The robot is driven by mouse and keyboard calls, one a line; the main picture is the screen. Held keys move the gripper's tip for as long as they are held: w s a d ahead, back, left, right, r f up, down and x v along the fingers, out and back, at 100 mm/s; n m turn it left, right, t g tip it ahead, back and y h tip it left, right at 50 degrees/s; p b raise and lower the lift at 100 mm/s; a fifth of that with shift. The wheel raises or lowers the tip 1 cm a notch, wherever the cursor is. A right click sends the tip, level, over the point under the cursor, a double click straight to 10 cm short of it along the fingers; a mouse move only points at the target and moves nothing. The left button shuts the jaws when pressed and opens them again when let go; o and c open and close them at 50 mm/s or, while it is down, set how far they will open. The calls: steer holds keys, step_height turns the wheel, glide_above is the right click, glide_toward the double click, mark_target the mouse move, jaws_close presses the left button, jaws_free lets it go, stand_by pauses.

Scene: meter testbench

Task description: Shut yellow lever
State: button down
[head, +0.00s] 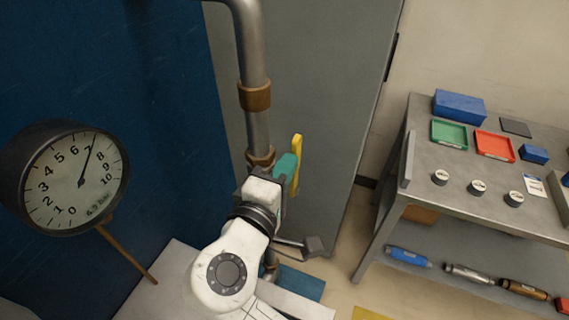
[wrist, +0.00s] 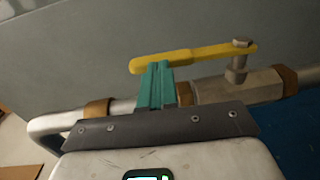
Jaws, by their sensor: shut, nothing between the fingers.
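The yellow lever (head: 297,165) stands beside the vertical metal pipe (head: 257,128) in the head view, roughly in line with it. In the wrist view the lever (wrist: 195,57) runs from a bolt on the valve body (wrist: 245,88) to a rounded free end at the left. It lies nearly parallel to the pipe there, slightly tilted. My gripper (head: 288,165) has teal fingers, shut and empty. In the wrist view the fingertips (wrist: 156,68) are at the lever near its free end; I cannot tell whether they touch it. My gripper hides most of the valve in the head view.
A round dial gauge (head: 65,178) is at the left, by a blue panel (head: 115,60). A grey cabinet (head: 310,60) stands behind the pipe. A grey workbench (head: 480,150) with trays and small parts is at the right. Floor shows between cabinet and bench.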

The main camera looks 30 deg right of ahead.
mark_target(293, 152)
steer(key=d+y+p, duration=0.1)
steer(key=p, duration=0.1)
steer(key=w+d+r+g+y+p, duration=0.1)
steer(key=p, duration=0.1)
steer(key=shift+w+d+r+g+p, duration=0.1)
steer(key=shift+w+r+g+p, duration=0.05)
steer(key=shift+w+g+p, duration=0.15)
steer(key=shift+p+x, duration=0.75)
steer(key=shift+x, duration=1.35)
steer(key=shift+r, duration=0.15)
steer(key=shift+r, duration=0.1)
